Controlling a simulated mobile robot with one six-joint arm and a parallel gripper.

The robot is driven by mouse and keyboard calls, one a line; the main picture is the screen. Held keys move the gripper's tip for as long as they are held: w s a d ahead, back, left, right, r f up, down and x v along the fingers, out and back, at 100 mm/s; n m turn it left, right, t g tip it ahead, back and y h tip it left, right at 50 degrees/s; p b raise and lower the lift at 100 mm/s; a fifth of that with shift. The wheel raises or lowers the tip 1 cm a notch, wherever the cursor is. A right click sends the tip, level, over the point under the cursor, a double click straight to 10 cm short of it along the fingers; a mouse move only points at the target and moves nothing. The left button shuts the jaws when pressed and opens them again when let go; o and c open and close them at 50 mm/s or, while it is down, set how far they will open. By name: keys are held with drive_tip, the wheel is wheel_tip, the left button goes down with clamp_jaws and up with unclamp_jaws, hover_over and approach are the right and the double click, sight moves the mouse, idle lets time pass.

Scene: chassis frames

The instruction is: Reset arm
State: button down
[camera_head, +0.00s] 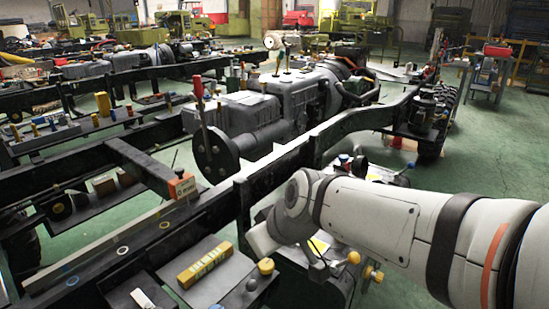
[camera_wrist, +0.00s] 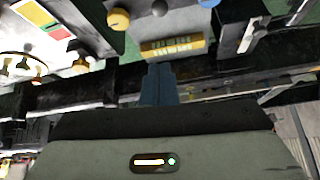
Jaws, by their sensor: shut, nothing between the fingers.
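My white arm (camera_head: 390,222) reaches in from the right of the head view, over the near chassis rail. Its wrist end hangs beside the rail; the fingertips cannot be made out there. In the wrist view my gripper (camera_wrist: 159,70) shows as dark blue fingers together, with nothing between them. A yellow box (camera_head: 205,264) lies on a grey tray left of my arm. It also shows in the wrist view (camera_wrist: 173,47), just beyond the fingertips in the picture; I cannot tell the distance.
The black chassis rail (camera_head: 290,160) runs diagonally under my arm. A grey engine and gearbox (camera_head: 270,105) sit between the rails. A yellow-capped knob (camera_head: 265,267) stands by the tray. Green floor (camera_head: 480,150) is open at the right.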

drive_tip(key=s+d+r+m+g+h+p, duration=0.1)
drive_tip(key=s+d+r+m+p, duration=0.3)
drive_tip(key=d+r+p, duration=0.5)
drive_tip(key=s+d+r+m+h+p, duration=0.4)
drive_tip(key=d+r+p, duration=0.6)
drive_tip(key=p, duration=0.5)
drive_tip(key=shift+r+m+g+p, duration=0.35)
drive_tip(key=shift+r+m+g, duration=0.05)
drive_tip(key=shift+r, duration=0.05)
